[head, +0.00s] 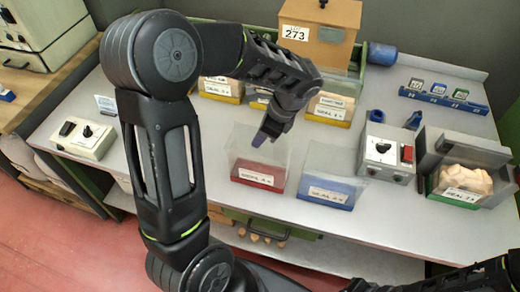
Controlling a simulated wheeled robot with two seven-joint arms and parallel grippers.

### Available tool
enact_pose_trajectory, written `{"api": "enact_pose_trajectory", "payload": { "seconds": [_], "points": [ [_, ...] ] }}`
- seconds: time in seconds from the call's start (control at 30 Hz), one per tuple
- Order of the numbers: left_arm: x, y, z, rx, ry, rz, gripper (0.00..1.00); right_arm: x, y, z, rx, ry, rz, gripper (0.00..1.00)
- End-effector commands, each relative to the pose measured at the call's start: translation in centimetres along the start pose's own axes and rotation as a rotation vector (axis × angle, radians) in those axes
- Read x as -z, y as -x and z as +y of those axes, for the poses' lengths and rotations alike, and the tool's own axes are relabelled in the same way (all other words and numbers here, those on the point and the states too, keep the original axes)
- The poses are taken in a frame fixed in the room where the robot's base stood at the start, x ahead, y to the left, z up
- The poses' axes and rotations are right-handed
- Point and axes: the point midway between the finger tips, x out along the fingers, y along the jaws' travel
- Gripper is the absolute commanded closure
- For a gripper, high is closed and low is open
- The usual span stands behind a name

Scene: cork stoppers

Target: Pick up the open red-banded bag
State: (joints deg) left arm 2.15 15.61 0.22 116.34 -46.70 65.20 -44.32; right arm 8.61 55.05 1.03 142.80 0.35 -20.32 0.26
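The open red-banded bag (259,170) stands on the grey bench top in the middle. It has clear walls, a red band and a white label at its base, and it looks empty. My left gripper (266,134) reaches down from above, with its fingertips at or just over the bag's upper edge. Whether it touches the bag, and how far its fingers are apart, I cannot tell. A dark arm of mine crosses the lower right; its gripper does not show clearly.
A clear blue-banded bag (328,186) stands close on the right. Yellow-banded bags (331,108) stand behind. A sealing machine (390,152) and a green-banded bag with corks (461,186) are at the right. A switch box (84,138) is at the left. A cardboard box (318,35) stands at the back.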

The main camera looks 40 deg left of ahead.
Motion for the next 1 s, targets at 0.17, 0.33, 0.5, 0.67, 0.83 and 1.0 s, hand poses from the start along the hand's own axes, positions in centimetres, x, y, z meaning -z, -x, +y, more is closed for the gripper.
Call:
{"api": "enact_pose_trajectory", "payload": {
  "seconds": [0.17, 0.33, 0.5, 0.67, 0.83, 1.0],
  "points": [
    [-0.5, 1.3, -0.1, 0.004, 0.002, 0.002, 1.0, 0.0, 0.1, 0.0, 0.0, 0.0, 0.0, 1.0],
    [-1.6, 4.1, -0.1, 0.006, 0.004, 0.002, 1.0, 0.1, -0.3, 0.1, 0.001, 0.001, 0.001, 1.0],
    [-3.0, 7.2, -0.1, 0.004, 0.002, 0.002, 1.0, 0.1, -0.5, 0.1, 0.002, 0.002, 0.002, 1.0],
    [-3.8, 9.2, -0.1, 0.002, 0.001, 0.0, 1.0, 0.1, -0.4, 0.1, 0.003, 0.002, 0.002, 1.0],
    [-4.0, 9.7, 0.0, 0.001, 0.0, 0.0, 1.0, 0.1, -0.4, 0.1, 0.002, 0.002, 0.002, 1.0],
    [-4.0, 9.7, 0.0, 0.001, 0.0, 0.0, 1.0, 0.1, -0.4, 0.1, 0.002, 0.002, 0.002, 1.0]
  ]
}}
